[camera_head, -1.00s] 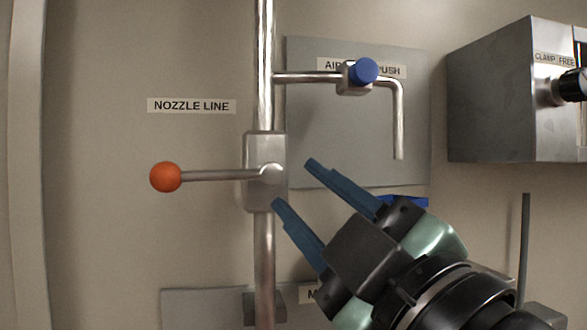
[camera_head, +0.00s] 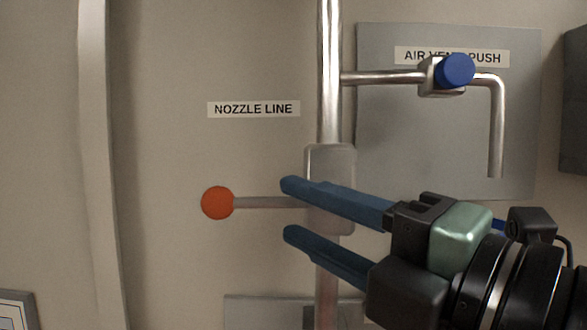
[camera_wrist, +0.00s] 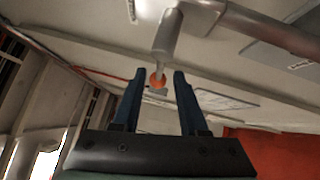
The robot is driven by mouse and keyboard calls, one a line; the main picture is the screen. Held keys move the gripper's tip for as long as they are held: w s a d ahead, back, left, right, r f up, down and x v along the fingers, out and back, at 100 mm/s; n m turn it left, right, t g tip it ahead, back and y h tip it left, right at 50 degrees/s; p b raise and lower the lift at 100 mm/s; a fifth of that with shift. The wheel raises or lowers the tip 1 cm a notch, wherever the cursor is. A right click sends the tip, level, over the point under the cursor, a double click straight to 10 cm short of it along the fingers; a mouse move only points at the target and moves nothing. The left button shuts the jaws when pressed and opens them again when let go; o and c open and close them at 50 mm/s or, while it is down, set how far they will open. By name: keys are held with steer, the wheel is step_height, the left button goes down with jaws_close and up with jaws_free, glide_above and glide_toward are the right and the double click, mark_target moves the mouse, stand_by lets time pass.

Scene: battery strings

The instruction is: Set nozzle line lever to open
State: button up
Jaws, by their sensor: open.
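The nozzle line lever has an orange ball knob (camera_head: 218,203) on a thin metal rod (camera_head: 268,202). In the head view it points left, level, across the vertical pipe (camera_head: 329,90). Its grey valve body (camera_head: 330,165) is partly hidden behind my gripper. The "NOZZLE LINE" label (camera_head: 254,109) is above the lever. My gripper (camera_head: 288,210) is open, its blue fingers pointing left, with tips just right of the knob. In the wrist view the orange knob (camera_wrist: 158,80) shows between and beyond my fingertips (camera_wrist: 157,77). I cannot tell whether the fingers straddle the rod or are in front of it.
A blue push button (camera_head: 456,71) on a side pipe is at upper right, by the air vent label. A bent pipe end (camera_head: 497,140) hangs above my wrist. A grey plate (camera_head: 265,310) is below. The wall left of the knob is clear.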

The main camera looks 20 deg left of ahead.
mark_target(281, 205)
steer(key=p+x, duration=0.1)
steer(key=x, duration=0.3)
steer(key=shift+s+r+p, duration=0.15)
steer(key=shift+p, duration=0.2)
steer(key=shift+w+a, duration=0.25)
steer(key=shift+w, duration=0.05)
jaws_close()
stand_by(0.9)
